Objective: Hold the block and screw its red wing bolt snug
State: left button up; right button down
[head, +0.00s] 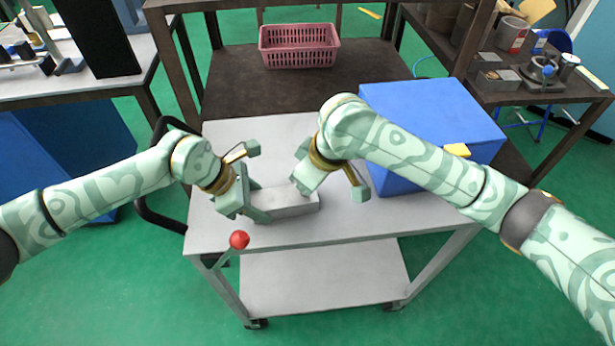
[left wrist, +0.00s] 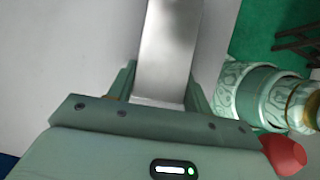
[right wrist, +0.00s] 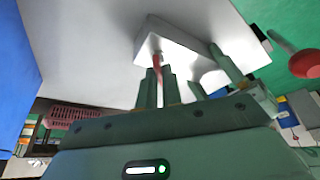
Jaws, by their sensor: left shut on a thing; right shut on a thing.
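The block (head: 290,204) is a pale grey bar lying on the cart's top. My left gripper (head: 256,203) is shut on its left end. In the left wrist view the block (left wrist: 165,55) runs away between the two fingers (left wrist: 160,92). My right gripper (head: 302,186) is over the block's far side, near its right part. In the right wrist view its fingers (right wrist: 160,78) are shut on the red wing bolt (right wrist: 158,58), which stands against the block (right wrist: 185,48). The bolt is hidden in the head view, and its seating depth cannot be told.
A blue box (head: 430,125) stands on the cart (head: 345,225) beside my right arm. A red ball knob (head: 239,239) on a lever is at the cart's near left corner. A pink basket (head: 299,47) sits on the dark table behind. The cart top in front of the block is clear.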

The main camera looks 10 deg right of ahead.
jog(key=m+h, duration=0.1)
jog(key=m, duration=0.2)
jog(key=m+t, duration=0.1)
jog(key=m, duration=0.1)
jog(key=shift+a+m+h, duration=0.1)
jog(key=shift+m+h, duration=0.3)
dwell(0.4)
jog(key=c, duration=1.6)
grip_release()
jog(key=shift+o, duration=0.2)
jog(key=v, duration=1.2)
jog(key=shift+s, duration=0.15)
jog(key=shift+f, duration=0.1)
